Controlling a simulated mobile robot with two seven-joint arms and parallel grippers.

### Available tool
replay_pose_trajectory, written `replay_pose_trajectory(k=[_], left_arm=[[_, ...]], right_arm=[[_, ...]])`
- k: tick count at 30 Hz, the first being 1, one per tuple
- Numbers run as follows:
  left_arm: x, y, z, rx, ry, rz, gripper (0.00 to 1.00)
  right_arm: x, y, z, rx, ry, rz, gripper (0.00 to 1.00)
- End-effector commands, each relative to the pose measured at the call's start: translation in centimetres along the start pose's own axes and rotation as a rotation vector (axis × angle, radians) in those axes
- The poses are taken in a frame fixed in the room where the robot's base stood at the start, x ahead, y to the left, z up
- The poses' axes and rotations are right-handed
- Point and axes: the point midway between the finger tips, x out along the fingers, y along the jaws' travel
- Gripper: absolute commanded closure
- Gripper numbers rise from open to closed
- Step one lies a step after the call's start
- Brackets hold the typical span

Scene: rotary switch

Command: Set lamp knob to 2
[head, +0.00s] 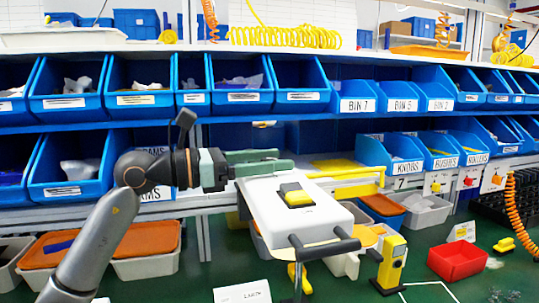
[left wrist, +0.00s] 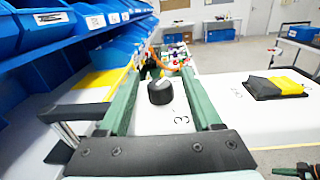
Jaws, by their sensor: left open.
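A white box-like panel (head: 262,200) stands in front of the bin rack, with a yellow and black switch (head: 296,195) on its top. In the left wrist view, a round black knob (left wrist: 161,92) sits on the white panel (left wrist: 150,122), with a small light mark on it. A printed "3" shows near the knob; other lettering is too small to read. My left gripper (head: 286,158) is at the panel's far left edge. Its green fingers are open, one on each side of the knob, with gaps. The knob is not discernible in the head view.
Black handle bars (head: 322,248) stick out at the panel's front. A yellow post-like device (head: 392,262) and a red bin (head: 457,261) stand to the right. Blue bins (head: 66,165) line the shelves behind my left gripper.

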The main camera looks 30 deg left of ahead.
Motion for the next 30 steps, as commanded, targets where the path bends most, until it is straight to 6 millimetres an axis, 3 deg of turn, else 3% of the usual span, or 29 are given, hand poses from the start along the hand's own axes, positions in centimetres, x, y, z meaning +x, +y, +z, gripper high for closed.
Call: replay_pose_trajectory(k=[7, 24, 30], left_arm=[[0.04, 0.03, -0.01, 0.0, 0.0, 0.001, 0.34], [0.01, 0.03, -0.02, 0.0, 0.0, 0.001, 0.98], [0.01, 0.04, -0.02, 0.0, 0.001, 0.001, 1.0]], right_arm=[[-0.05, 0.02, 0.17, 0.002, -0.002, 0.001, 1.0], [-0.05, -0.03, 0.24, 0.003, -0.007, 0.0, 1.0], [-0.05, -0.07, 0.2, 0.002, -0.006, -0.001, 1.0]])
